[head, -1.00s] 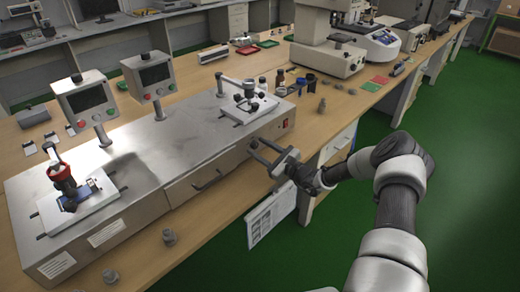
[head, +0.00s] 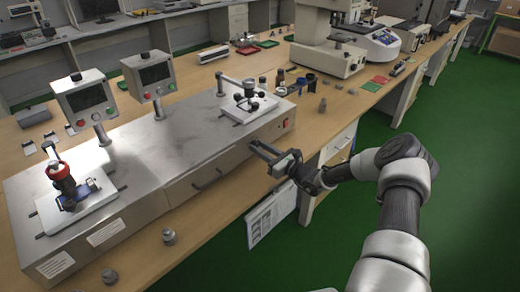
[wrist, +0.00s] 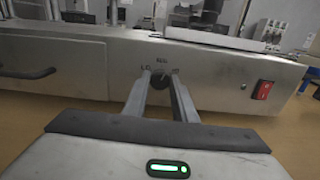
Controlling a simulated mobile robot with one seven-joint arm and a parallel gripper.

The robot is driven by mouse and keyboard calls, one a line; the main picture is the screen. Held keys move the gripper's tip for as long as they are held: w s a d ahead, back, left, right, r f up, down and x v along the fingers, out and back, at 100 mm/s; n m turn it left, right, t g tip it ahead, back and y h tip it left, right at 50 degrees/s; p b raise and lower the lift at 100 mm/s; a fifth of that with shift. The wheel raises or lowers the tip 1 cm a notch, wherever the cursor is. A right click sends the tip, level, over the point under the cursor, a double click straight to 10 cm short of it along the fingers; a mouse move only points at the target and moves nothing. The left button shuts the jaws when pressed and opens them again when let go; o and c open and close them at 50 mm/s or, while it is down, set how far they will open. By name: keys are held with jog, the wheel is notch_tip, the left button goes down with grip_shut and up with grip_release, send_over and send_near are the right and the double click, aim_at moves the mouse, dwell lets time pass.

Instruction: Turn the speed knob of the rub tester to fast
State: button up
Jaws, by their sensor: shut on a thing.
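The rub tester (head: 190,135) is a long metal box on the bench, with two working stations on top. Its dark speed knob (wrist: 160,73) sits on the front panel in the wrist view, with small lettering above it and at its left. My gripper (wrist: 163,76) is shut on the knob, with one finger on each side, partly covering it. In the head view my gripper (head: 257,147) reaches the front panel from the right, and the knob is hidden there. The knob's pointer direction cannot be made out.
A red rocker switch (wrist: 263,90) is on the panel right of the knob. A drawer handle (head: 207,179) lies to the left. A hanging sheet (head: 271,215) is below my gripper. Small grey weights (head: 168,237) stand on the bench's front edge. Green floor is clear at right.

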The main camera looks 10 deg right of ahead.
jog(key=m, duration=0.4)
jog(key=shift+d+f+m, duration=0.1)
jog(key=shift+m, duration=1.8)
jog(key=o, duration=1)
jog(key=shift+o, duration=0.2)
jog(key=v, duration=1.7)
jog(key=shift+s+p, duration=0.2)
jog(key=shift+p, duration=0.25)
